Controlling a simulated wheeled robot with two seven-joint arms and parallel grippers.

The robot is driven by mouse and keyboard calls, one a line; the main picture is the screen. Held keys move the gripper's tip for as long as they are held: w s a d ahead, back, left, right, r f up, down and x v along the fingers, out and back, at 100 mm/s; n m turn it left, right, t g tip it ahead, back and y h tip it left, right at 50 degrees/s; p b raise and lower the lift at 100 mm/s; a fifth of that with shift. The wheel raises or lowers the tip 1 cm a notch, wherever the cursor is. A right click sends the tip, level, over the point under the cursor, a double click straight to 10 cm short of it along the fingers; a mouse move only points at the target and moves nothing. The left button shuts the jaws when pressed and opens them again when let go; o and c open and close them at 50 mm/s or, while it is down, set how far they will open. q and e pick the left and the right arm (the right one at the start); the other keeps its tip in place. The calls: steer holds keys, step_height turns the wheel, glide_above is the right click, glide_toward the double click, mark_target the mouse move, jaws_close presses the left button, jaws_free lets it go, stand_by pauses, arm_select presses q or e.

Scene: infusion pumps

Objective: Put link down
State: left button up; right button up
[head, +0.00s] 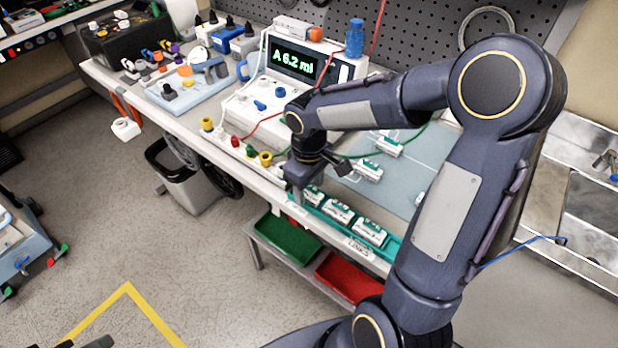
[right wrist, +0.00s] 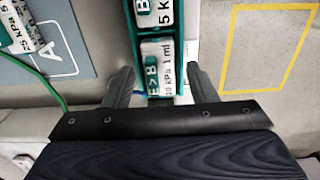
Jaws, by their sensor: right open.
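My right gripper (head: 298,192) is over the near left end of the green link rack (head: 394,246) at the bench's front edge. In the right wrist view the gripper (right wrist: 160,74) is open, its fingers apart on either side of a white link (right wrist: 166,68) marked "E>B" and "1 ml". That link sits in the rack; I cannot tell whether the fingers touch it. Another link (right wrist: 165,12) lies beyond it. In the head view the rack holds a link (head: 312,196) near the gripper, a middle link (head: 338,211) and a right link (head: 370,232). Dark parts at the bottom left may be my left gripper (head: 88,343).
The grey-blue mat (head: 408,172) carries further links (head: 368,170) and a green tube. A pump (head: 290,80) reading "A 6.2 ml" stands behind, with a red tube. Green (head: 288,240) and red (head: 348,277) bins sit below the bench.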

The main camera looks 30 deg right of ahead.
mark_target(309, 192)
step_height(309, 192, up, 12)
steer(key=f, duration=0.1)
steer(key=s+a+m+t+y, duration=0.2)
steer(key=s+m, duration=0.1)
steer(key=s, duration=0.5)
steer(key=s+a+f+m+t+y, duration=0.1)
steer(key=s+a+m+t, duration=0.1)
steer(key=s, duration=0.7)
steer(key=shift+f+m+t+y, duration=0.3)
steer(key=shift+m+t+y, duration=0.1)
steer(key=shift+m+t, duration=0.35)
